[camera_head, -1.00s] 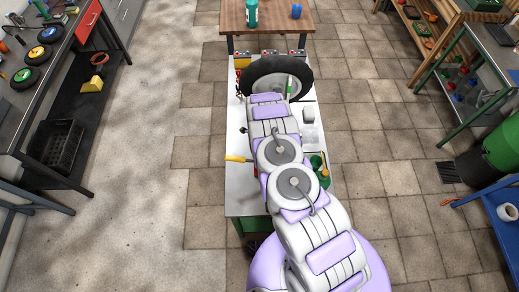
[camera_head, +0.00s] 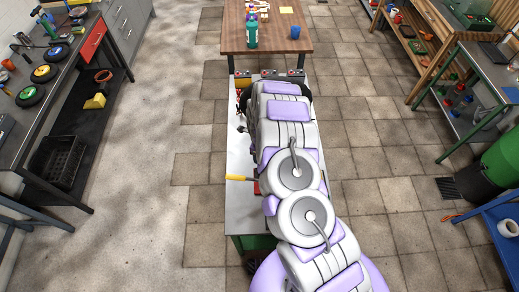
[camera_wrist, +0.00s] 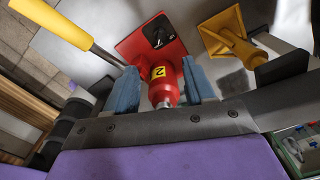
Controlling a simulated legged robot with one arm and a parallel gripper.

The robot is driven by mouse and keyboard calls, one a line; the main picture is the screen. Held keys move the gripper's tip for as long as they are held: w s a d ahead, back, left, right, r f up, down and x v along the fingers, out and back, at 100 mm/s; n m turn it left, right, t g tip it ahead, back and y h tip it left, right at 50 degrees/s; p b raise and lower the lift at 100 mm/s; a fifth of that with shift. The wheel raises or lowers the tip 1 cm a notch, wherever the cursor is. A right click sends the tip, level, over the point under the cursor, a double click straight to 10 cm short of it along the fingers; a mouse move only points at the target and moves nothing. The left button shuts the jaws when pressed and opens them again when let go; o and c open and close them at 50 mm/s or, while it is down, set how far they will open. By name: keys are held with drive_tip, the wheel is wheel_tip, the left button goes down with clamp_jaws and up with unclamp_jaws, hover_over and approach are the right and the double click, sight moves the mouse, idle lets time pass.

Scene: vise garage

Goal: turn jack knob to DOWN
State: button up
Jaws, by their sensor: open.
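A red jack with a flat red plate (camera_wrist: 140,45) and a red cylinder bearing a yellow label (camera_wrist: 158,73) shows in the wrist view. A small black knob (camera_wrist: 157,31) with a white mark sits on the plate; I cannot read its setting. My gripper (camera_wrist: 161,82) is open, with one blue finger on each side of the red cylinder. The knob is beyond the fingertips, apart from them. I cannot tell whether the fingers touch the cylinder. In the head view my arm hides the gripper and most of the jack; a bit of red (camera_head: 256,188) shows beside it.
A yellow handle (camera_wrist: 58,22) extends left of the jack, also visible in the head view (camera_head: 238,177). A yellow tool (camera_wrist: 228,40) stands to the jack's right. The grey workbench (camera_head: 240,210) has bare surface at its near left. A wooden table (camera_head: 265,38) stands beyond it.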

drive_tip(key=shift+r, duration=1.25)
drive_tip(key=s+d+r+n+g+y+b, duration=0.1)
drive_tip(key=s+r+n+b, duration=0.45)
drive_tip(key=r, duration=0.55)
drive_tip(key=s+d+r+n+b, duration=0.2)
drive_tip(key=s+r+n+b, duration=0.1)
drive_tip(key=s+r+n, duration=0.6)
drive_tip(key=s+d+r+n+b, duration=0.1)
drive_tip(key=s+d+n+b, duration=0.1)
drive_tip(key=s, duration=0.6)
drive_tip(key=s+d+r+n+b, duration=0.2)
drive_tip(key=s+d+n, duration=0.1)
drive_tip(key=s, duration=0.6)
drive_tip(key=s+d+r+n+h+b, duration=0.1)
drive_tip(key=s+d+n+b, duration=0.2)
drive_tip(key=s, duration=0.5)
drive_tip(key=shift+s+d+r+g, duration=0.35)
drive_tip(key=shift+g, duration=0.05)
